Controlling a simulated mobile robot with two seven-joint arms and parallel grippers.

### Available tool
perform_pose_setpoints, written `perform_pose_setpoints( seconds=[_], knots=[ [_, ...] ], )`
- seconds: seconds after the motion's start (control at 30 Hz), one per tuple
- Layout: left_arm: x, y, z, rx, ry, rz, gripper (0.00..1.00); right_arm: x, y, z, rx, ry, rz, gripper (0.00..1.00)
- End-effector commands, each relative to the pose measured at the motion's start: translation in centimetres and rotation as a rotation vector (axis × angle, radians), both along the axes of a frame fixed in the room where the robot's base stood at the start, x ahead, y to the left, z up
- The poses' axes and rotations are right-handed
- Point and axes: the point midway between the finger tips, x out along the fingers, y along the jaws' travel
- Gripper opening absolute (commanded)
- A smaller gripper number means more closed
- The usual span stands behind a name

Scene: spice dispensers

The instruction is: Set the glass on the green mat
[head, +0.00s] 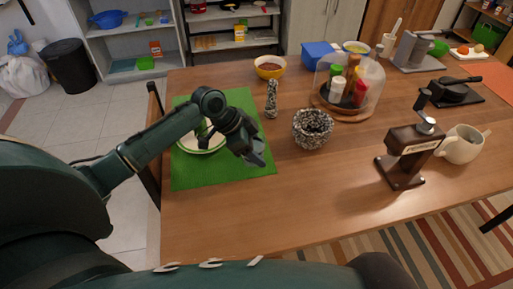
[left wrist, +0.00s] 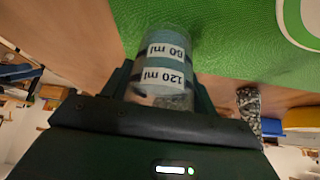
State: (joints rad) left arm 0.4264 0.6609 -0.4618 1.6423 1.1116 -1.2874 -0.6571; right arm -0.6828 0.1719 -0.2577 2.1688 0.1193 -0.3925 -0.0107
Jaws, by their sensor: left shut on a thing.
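The glass (left wrist: 165,62) is clear, with "60 ml" and "120 ml" bands. It shows in the left wrist view between the fingers of my left gripper (left wrist: 160,88), which is shut on it. In the head view my left gripper (head: 256,156) is over the right part of the green mat (head: 205,178), near its right edge; the glass is hard to make out there. The mat also shows in the left wrist view (left wrist: 225,40), behind the glass. I cannot tell whether the glass touches the mat. My right gripper is not in view.
A white plate (head: 190,147) with a green rim lies on the mat, partly behind my left arm. A speckled pot (head: 312,130) and a pepper mill (head: 271,100) stand right of the mat. A wooden grinder (head: 408,158) is further right. Bare table lies in front of the pot.

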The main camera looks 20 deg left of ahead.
Motion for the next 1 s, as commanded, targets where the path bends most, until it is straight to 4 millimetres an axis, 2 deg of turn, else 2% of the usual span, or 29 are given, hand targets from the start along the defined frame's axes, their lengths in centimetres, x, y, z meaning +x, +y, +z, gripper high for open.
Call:
perform_pose_setpoints(
  seconds=[0.3,0.33,0.57,0.83,1.0],
  knots=[
    [0.1,0.0,-0.1,-0.001,-0.003,0.0,0.27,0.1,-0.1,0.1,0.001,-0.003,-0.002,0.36],
    [0.0,0.0,-0.2,-0.001,-0.002,0.0,0.6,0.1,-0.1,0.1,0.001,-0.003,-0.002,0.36],
    [0.0,0.0,-0.1,0.0,-0.002,0.0,0.79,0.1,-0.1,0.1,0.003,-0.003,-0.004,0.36],
    [0.0,0.0,0.0,-0.001,-0.002,0.0,0.8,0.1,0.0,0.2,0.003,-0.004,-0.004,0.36],
    [-0.3,0.8,1.5,0.0,-0.004,0.001,0.8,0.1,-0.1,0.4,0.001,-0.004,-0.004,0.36]
  ],
)
